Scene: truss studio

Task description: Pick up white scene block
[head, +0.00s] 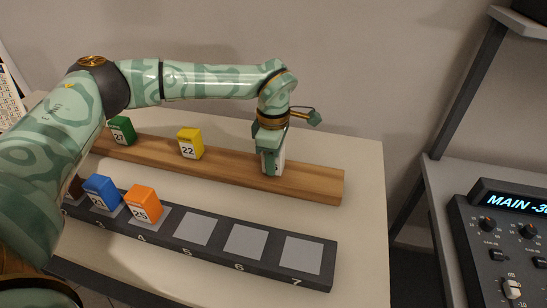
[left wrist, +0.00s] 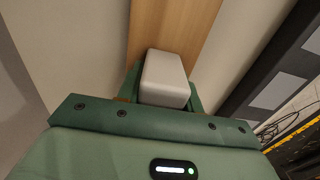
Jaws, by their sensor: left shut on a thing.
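The white scene block (left wrist: 165,78) sits between the fingers of my left gripper (left wrist: 164,92) in the left wrist view. In the head view my left gripper (head: 271,158) points down at the right part of the wooden rail (head: 312,181), and a sliver of the white block shows between its fingers. The gripper is shut on the block. I cannot tell whether the block still touches the wood. My right gripper is not in view.
A green block (head: 121,130) and a yellow block (head: 190,143) stand on the rail. A dark numbered strip (head: 318,273) in front holds a blue block (head: 103,192) and an orange block (head: 143,204); slots 5 to 7 are empty. A control console (head: 510,235) stands at the right.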

